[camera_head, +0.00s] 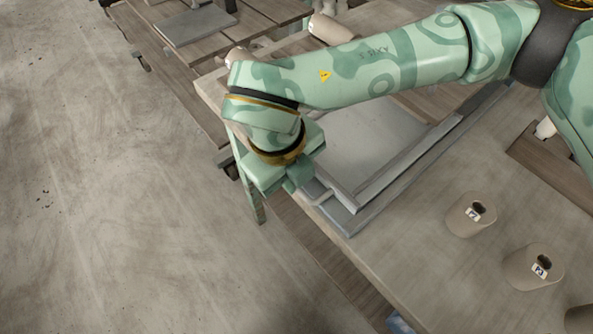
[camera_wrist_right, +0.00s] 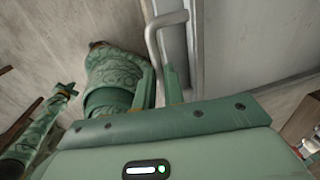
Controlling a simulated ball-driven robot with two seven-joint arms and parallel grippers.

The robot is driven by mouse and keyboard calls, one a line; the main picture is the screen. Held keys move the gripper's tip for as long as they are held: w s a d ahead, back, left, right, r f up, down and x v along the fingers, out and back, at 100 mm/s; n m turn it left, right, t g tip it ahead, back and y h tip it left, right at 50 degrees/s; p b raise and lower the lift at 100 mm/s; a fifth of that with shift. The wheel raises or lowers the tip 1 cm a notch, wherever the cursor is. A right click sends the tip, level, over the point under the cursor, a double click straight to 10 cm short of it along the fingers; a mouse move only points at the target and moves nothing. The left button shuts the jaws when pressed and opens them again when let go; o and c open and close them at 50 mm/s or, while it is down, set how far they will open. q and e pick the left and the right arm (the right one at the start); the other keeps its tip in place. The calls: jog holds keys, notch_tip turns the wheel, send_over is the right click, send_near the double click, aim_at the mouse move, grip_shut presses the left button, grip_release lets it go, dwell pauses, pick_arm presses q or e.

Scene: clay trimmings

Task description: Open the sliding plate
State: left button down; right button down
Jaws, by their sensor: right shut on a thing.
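The sliding plate (camera_head: 372,148) is a flat light grey panel lying in a grey frame (camera_head: 352,226) on the wooden table. A bent metal bar handle (camera_head: 319,195) is at its near left end; it also shows in the wrist view (camera_wrist_right: 152,40). My right gripper (camera_head: 302,178) reaches down over the table's left edge and is shut on the handle. In the wrist view its two fingers (camera_wrist_right: 160,85) sit either side of the bar's lower end. My arm hides the far left part of the plate. I do not see my left gripper clearly in either view.
Several beige clay pots with small labels, one (camera_head: 470,214) and another (camera_head: 533,267), stand right of the frame. A beige cylinder (camera_head: 331,29) lies behind my arm. Another table with a grey slab (camera_head: 196,24) is at the back left. The floor on the left is clear.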

jog(key=shift+r, duration=0.1)
jog(key=c, duration=1.5)
grip_release()
